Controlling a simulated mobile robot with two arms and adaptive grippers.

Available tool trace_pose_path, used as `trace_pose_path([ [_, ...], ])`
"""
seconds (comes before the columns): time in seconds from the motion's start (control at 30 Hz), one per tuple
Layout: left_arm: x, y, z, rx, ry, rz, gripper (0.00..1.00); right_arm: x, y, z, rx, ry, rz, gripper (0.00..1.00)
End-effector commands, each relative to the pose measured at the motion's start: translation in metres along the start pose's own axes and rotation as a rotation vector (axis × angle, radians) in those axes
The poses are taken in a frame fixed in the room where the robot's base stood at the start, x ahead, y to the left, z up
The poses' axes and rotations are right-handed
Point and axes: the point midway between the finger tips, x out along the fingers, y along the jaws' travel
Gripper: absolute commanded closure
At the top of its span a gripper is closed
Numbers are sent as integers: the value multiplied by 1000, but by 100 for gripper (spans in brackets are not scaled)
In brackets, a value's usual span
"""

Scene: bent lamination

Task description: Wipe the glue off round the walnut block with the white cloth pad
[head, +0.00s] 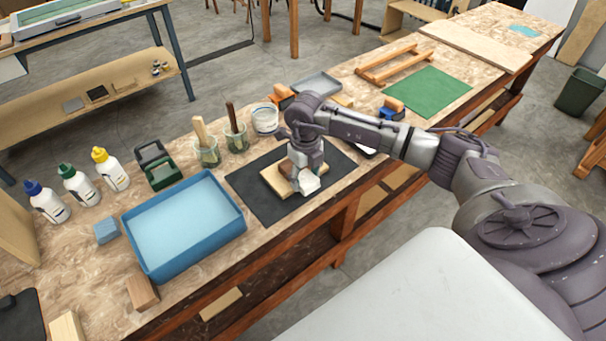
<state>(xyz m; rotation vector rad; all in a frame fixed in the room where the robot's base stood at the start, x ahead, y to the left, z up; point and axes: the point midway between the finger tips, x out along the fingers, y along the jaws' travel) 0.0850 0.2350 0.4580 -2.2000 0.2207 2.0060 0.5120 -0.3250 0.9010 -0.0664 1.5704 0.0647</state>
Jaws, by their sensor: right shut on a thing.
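The walnut block (285,168) stands on a pale wooden board (271,181), which lies on a black mat (244,183). My right gripper (305,174) points down over the board, shut on the white cloth pad (307,184). The pad is beside the block, at its right front, low at the board's edge. Whether it touches the board or block is hard to tell. The gripper hides part of the block and board. Any glue round the block is too small to make out. My left gripper is not in view.
A blue tray (141,245) stands left of the mat. Behind the mat are jars with brushes (206,150) and a white tub (265,118). Glue bottles (77,184) stand at the left. A green mat (428,91) lies farther right. The mat's front part is clear.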

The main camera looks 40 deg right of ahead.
Motion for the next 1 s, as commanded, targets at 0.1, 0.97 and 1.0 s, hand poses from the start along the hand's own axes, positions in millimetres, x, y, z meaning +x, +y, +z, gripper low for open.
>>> trace_pose_path([
  [0.1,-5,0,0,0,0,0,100,-5,0,-2,0,0,0,71],
  [0.97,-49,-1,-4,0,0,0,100,-75,0,-2,0,0,-1,71],
  [1.0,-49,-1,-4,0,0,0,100,-75,0,-2,0,0,-1,71],
])
